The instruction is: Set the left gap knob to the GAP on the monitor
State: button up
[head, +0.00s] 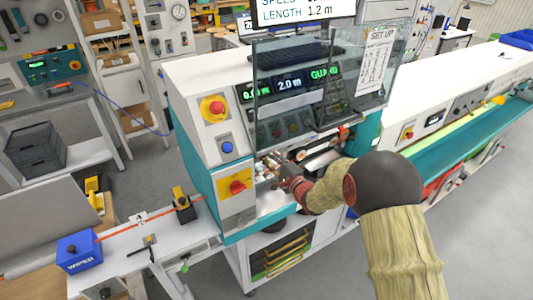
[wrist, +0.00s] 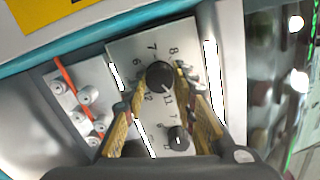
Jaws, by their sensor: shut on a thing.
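A black round knob (wrist: 160,75) with a white pointer line sits on a pale plate (wrist: 125,47) with printed numbers, in the wrist view. My gripper (wrist: 163,70) is shut on this knob, one yellowish finger on each side. The pointer is toward the lower right, near the 11. A smaller black knob (wrist: 178,138) is below, between the fingers. In the head view my gripper (head: 284,174) reaches into the machine opening and hides the knob. The monitor (head: 292,12) is cut off at the top; it shows LENGTH 1.2 m and part of a SPEED line. No GAP line is visible.
A clear guard panel (head: 290,95) with a SET UP sheet (head: 375,60) is above my arm. Displays behind it read 2.0 m and GUARD. White rollers (wrist: 87,95) with an orange cable are left of the plate. A red button (head: 213,108) is on the machine's left face.

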jog(key=m+p, duration=0.1)
jog(key=m, duration=0.3)
jog(key=shift+f+m, duration=0.15)
jog(key=shift+m, duration=0.15)
jog(key=shift+p, duration=0.3)
jog(key=o, duration=1.2)
jog(key=shift+c, duration=0.2)
jog(key=v, duration=1.2)
